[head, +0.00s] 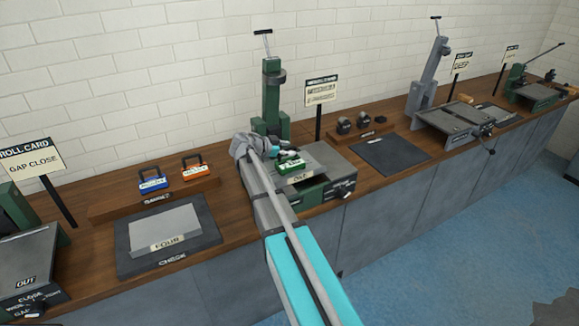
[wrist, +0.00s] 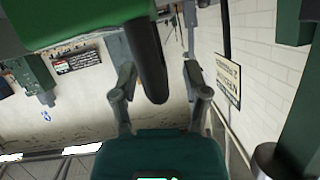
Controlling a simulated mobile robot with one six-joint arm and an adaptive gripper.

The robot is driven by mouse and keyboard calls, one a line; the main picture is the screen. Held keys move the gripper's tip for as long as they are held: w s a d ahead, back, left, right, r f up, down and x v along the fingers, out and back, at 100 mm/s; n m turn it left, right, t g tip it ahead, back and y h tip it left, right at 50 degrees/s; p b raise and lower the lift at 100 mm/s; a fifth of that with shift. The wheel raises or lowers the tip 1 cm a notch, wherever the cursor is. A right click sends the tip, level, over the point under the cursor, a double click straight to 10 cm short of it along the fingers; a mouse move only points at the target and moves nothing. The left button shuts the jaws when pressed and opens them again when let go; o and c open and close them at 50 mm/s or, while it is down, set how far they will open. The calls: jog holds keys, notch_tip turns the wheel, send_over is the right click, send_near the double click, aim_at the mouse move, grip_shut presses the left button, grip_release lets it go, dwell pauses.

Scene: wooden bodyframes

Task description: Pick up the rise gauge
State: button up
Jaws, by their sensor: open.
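A green block with a handle and a small pale label (head: 292,168) stands on the grey bed of the green press (head: 318,160); its label is too small to read, so I cannot confirm it is the rise gauge. My gripper (head: 275,150) is right beside it, at its upper left. In the wrist view the block's green body (wrist: 70,18) fills the top left, and its dark handle (wrist: 150,65) reaches between my open fingers (wrist: 159,80). A gap shows on both sides of the handle. A blue handled block (head: 152,183) and an orange one (head: 194,170) stand on a wooden rack.
The green press column (head: 271,95) rises close behind my gripper. A sign on a post (head: 320,92) stands to its right. A grey plate on a dark mat (head: 167,252) lies at left. A bare dark mat (head: 392,152) lies at right. More presses line the bench.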

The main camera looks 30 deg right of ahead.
jog(key=shift+d, duration=0.1)
dwell(0.5)
grip_shut()
